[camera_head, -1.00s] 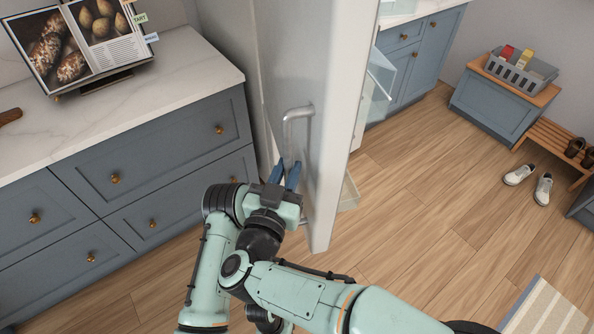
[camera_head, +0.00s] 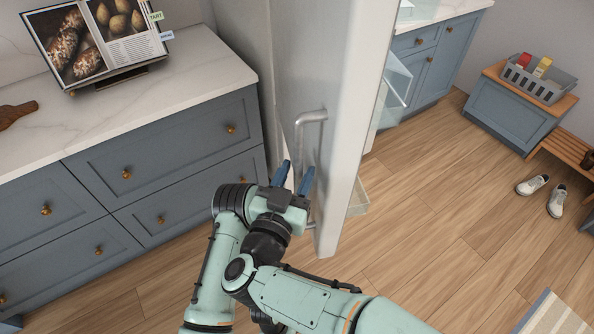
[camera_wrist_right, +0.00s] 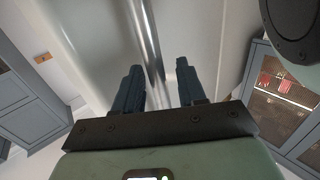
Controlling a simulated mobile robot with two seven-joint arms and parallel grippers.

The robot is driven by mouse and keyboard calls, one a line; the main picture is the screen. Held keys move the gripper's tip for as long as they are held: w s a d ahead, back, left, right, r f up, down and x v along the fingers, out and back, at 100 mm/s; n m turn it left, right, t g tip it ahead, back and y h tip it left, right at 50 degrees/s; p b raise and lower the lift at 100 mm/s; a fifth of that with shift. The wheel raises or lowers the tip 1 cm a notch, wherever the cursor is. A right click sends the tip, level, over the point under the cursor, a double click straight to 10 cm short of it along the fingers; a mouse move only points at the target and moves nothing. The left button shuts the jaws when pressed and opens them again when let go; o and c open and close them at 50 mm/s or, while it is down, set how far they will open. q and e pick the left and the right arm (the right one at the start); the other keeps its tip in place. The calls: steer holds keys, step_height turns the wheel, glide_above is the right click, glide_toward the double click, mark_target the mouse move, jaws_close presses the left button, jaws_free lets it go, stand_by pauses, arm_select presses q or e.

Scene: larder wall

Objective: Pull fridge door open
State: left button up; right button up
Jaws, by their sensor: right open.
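The fridge door (camera_head: 345,110) stands open and is seen nearly edge-on in the head view, with clear door bins (camera_head: 358,197) on its right side. Its vertical bar handle (camera_head: 299,140) is on the left face. My right gripper (camera_head: 294,175) is open at the lower part of the handle, with its blue fingers pointing up toward the door. In the right wrist view the silver handle (camera_wrist_right: 148,40) runs between the two open fingers (camera_wrist_right: 156,72). I cannot tell whether either finger touches it. My left gripper is not in view.
Blue drawers (camera_head: 165,160) with a marble counter (camera_head: 190,75) stand left of the door. A bench with a grey basket (camera_head: 538,82) and white shoes (camera_head: 545,190) are farther right.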

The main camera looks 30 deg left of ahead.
steer(key=b+v, duration=0.2)
steer(key=v, duration=1)
